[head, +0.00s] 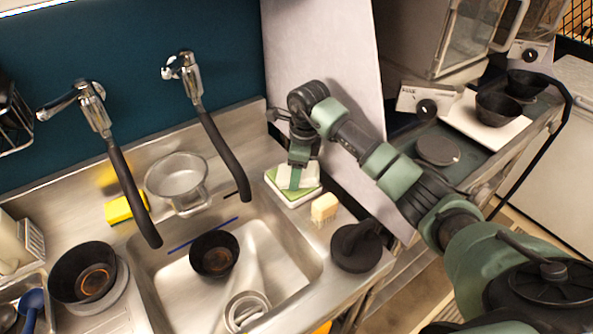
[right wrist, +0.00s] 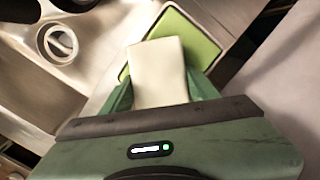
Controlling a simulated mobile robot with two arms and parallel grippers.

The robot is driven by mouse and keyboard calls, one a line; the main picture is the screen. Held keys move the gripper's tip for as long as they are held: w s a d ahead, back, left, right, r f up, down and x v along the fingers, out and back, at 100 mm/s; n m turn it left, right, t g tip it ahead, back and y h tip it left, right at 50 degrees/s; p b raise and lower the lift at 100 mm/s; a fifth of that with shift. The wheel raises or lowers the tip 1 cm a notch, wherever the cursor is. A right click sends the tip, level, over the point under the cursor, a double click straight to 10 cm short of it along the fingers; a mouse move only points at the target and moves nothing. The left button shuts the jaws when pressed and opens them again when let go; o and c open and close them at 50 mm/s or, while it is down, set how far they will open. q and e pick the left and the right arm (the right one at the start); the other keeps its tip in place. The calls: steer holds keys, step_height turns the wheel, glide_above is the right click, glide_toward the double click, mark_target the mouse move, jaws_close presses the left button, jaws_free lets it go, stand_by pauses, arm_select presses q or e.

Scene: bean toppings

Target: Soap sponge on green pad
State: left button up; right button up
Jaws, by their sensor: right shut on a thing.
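The green pad (head: 297,195), in a pale square tray, lies on the steel counter at the sink's right back corner. It also shows in the right wrist view (right wrist: 203,48). My right gripper (head: 296,182) is shut on a cream block (right wrist: 158,68), which looks like the soap sponge. The block is over the pad and covers part of it. I cannot tell whether it touches the pad. The gripper's fingers hide the block's sides. My left gripper is not in view.
A small cream brush-like block (head: 325,208) and a black round lidded item (head: 357,247) stand right of the sink. A yellow sponge (head: 126,209) lies at the left. A dark bowl (head: 214,254) is in the sink. Two faucets (head: 222,150) (head: 130,190) hang over it.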

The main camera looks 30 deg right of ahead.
steer(key=shift+s+f+b, duration=0.1)
steer(key=shift+f+b, duration=0.25)
steer(key=shift+f, duration=0.05)
stand_by(1.5)
steer(key=shift+r+p, duration=2.1)
steer(key=shift+r, duration=1.5)
